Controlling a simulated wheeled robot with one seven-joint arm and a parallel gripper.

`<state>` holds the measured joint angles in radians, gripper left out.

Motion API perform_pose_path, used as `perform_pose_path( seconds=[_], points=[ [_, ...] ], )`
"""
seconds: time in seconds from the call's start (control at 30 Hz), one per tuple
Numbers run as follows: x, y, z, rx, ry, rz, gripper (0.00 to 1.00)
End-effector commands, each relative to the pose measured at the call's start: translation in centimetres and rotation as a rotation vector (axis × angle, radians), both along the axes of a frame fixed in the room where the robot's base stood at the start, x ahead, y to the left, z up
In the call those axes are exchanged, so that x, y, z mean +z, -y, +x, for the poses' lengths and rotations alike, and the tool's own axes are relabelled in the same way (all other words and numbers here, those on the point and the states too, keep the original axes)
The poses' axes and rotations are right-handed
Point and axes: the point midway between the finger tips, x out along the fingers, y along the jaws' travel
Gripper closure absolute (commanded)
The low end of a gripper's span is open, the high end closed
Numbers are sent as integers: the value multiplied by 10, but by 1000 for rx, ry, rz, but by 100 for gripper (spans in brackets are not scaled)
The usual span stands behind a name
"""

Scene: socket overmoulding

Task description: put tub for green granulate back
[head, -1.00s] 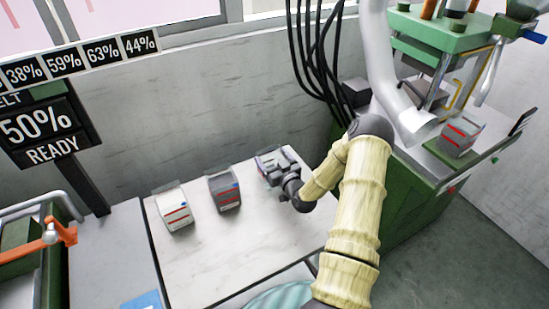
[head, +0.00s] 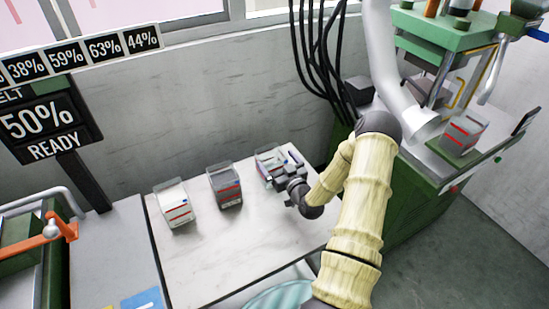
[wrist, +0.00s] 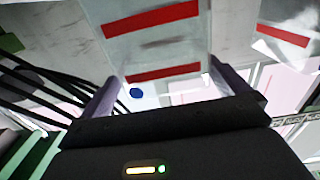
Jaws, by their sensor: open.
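A clear tub with red stripes (head: 265,157) stands at the back right of the white table (head: 225,262). Its contents are hard to make out, so I cannot tell their colour. My gripper (head: 281,170) is open at this tub's near right side. In the wrist view the striped tub with a blue dot (wrist: 165,48) shows beyond and between the two fingers (wrist: 165,92). I cannot tell whether the fingers touch it.
A tub with white contents (head: 174,207) and one with dark grey contents (head: 225,188) stand to the left on the same table. A grey striped tub (head: 462,135) sits on the green machine (head: 405,190) at right. The table's front is clear.

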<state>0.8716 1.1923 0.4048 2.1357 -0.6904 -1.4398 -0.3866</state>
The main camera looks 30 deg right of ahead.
Motion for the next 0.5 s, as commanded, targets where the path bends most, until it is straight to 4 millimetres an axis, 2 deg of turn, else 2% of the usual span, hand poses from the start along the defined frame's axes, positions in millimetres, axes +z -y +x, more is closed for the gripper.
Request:
perform_pose_path(
  seconds=[0.3, 0.5],
  points=[
    [-2, 1, -63, 1, -2, 2, 0],
    [0, 1, -84, 2, 0, 1, 0]
  ],
)
